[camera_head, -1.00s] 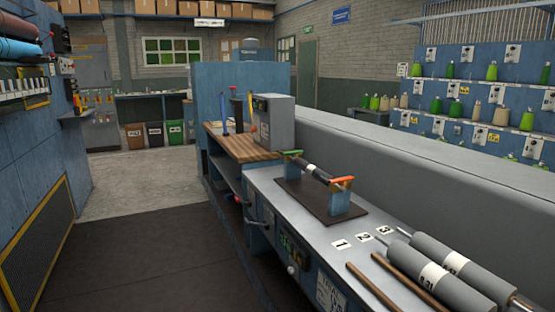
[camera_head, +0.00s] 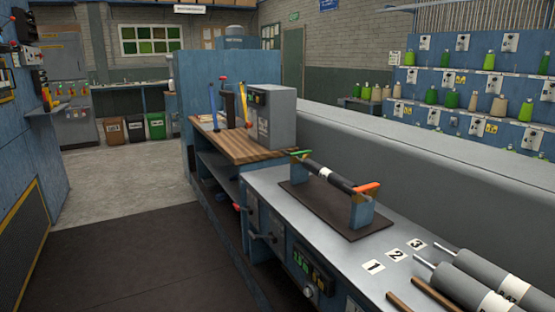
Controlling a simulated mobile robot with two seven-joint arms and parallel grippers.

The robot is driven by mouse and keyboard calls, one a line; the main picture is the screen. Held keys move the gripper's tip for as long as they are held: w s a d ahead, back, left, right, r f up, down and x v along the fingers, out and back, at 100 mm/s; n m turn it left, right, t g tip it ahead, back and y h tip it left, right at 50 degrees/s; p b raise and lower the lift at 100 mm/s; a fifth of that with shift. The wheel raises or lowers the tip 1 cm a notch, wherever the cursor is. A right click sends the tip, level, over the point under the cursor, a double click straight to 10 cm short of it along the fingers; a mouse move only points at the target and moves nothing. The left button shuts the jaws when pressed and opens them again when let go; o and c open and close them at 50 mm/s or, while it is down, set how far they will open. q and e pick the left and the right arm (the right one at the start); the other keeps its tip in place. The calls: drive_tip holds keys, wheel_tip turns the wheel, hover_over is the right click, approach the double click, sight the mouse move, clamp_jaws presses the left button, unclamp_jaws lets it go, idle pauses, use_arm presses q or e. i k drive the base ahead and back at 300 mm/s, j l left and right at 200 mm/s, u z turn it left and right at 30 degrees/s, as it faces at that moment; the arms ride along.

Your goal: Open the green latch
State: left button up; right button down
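The green latch (camera_head: 301,154) sits on top of the far post of a small stand on the grey bench. An orange latch (camera_head: 367,188) tops the near blue post (camera_head: 361,211). A dark roller (camera_head: 328,174) with a white band lies across the two posts, above a dark base plate (camera_head: 312,212). Both latches appear to lie across the roller's ends; whether the green one is closed is too small to tell. Neither of my grippers shows in the head view.
Grey rollers (camera_head: 468,284) and brown rods (camera_head: 436,294) lie at the bench's near right, by number cards (camera_head: 396,254). A grey control box (camera_head: 270,116) stands on the wooden top (camera_head: 240,148) beyond the stand. The dark floor mat (camera_head: 130,255) on the left is clear.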

sight(299, 154)
drive_tip(key=i+j, duration=0.4)
drive_tip(key=i+j+z, duration=0.1)
drive_tip(key=i+j, duration=0.3)
drive_tip(key=i+j+z, duration=0.1)
drive_tip(key=i+j, duration=0.25)
drive_tip(key=j, duration=0.2)
drive_tip(key=i+j, duration=0.4)
drive_tip(key=i+j+z, duration=0.1)
drive_tip(key=i+j, duration=0.25)
drive_tip(key=j, duration=0.2)
drive_tip(key=i+j, duration=0.35)
drive_tip(key=j, duration=0.2)
drive_tip(key=z, duration=0.05)
